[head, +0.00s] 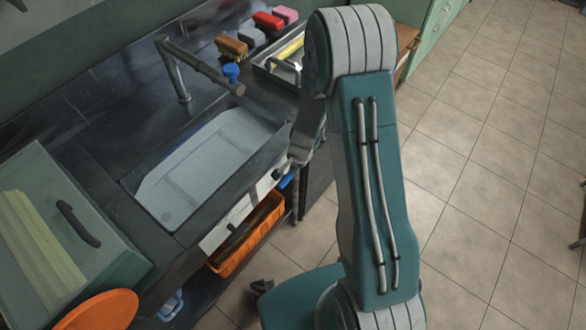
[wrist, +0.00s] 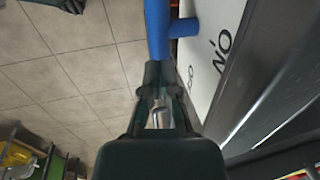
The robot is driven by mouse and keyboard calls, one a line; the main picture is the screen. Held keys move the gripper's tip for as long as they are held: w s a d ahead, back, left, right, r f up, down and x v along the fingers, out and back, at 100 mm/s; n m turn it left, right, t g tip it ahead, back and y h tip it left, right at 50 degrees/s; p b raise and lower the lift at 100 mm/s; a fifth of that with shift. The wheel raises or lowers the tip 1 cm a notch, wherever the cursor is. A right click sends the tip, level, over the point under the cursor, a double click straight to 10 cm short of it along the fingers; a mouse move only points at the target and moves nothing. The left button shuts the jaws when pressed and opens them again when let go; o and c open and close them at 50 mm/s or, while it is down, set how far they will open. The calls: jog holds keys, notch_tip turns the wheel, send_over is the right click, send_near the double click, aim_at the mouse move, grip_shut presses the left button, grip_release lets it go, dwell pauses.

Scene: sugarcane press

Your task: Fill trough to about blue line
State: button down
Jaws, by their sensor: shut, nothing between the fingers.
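The trough (head: 212,165) is a pale grey basin sunk in the dark counter. I cannot make out a blue line or a water level in it. A bent tap (head: 174,76) stands behind it, its spout reaching over the far right end. A blue knob (head: 231,73) is beside the spout. My gripper (head: 280,172) is shut at the counter's front right, beside a blue handle (head: 286,180) on the white front panel. In the wrist view, my fingertips (wrist: 158,72) overlap the near end of this blue handle (wrist: 157,30); contact is unclear.
The white panel (wrist: 205,55) has dark lettering. An orange crate (head: 252,237) sits below it. A green-grey box (head: 60,235) with a dark handle is at left, near an orange disc (head: 100,310). Several coloured blocks and a metal tray (head: 268,68) are at the back.

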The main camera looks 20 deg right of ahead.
jog(key=shift+d+f, duration=0.2)
jog(key=shift+f, duration=0.3)
jog(key=shift+a, duration=0.35)
jog(key=shift+w+d, duration=0.1)
jog(key=shift+d+f+g+y, duration=0.1)
jog(key=shift+d+g+y, duration=0.2)
jog(key=shift+y, duration=0.1)
jog(key=y, duration=0.1)
jog(key=g+y, duration=0.1)
jog(key=f, duration=0.1)
jog(key=shift+w+d+g+y, duration=0.15)
jog(key=shift+w+g+y, duration=0.1)
jog(key=shift+g+y, duration=0.15)
jog(key=shift+d+f, duration=0.1)
jog(key=shift+f, duration=0.05)
jog(key=shift+w+f, duration=0.1)
jog(key=shift+f, duration=0.1)
jog(key=shift+d+r, duration=0.1)
